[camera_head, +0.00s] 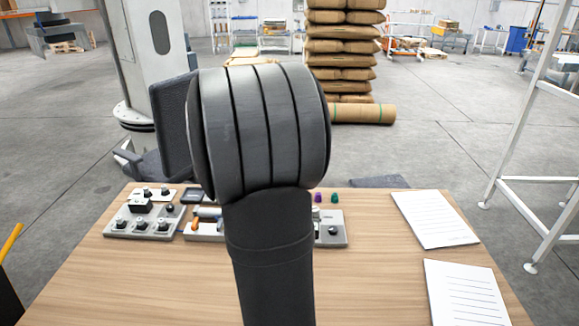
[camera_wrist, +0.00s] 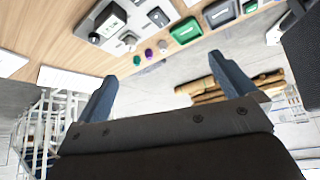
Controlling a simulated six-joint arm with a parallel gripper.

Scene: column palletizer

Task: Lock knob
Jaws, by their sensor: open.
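Several small control panels stand along the far side of the wooden table. The left panel (camera_head: 122,229) carries several dark knobs (camera_head: 163,225). A right panel (camera_head: 342,238) is partly hidden behind my arm and has one dark knob (camera_head: 332,231). I cannot tell which knob is the lock knob. In the wrist view, panels with a dark knob (camera_wrist: 94,38) show at the top. My gripper (camera_wrist: 163,68) is open and empty, its two fingers wide apart, and no knob lies between them. In the head view my arm hides the gripper and the middle panels.
The wooden table (camera_head: 150,285) is clear at its front left. Two white paper sheets (camera_head: 433,218) (camera_head: 466,293) lie at the right. Small purple (camera_head: 318,197) and green (camera_head: 334,197) pieces stand behind the right panel. A stack of brown sacks (camera_head: 345,60) stands beyond the table.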

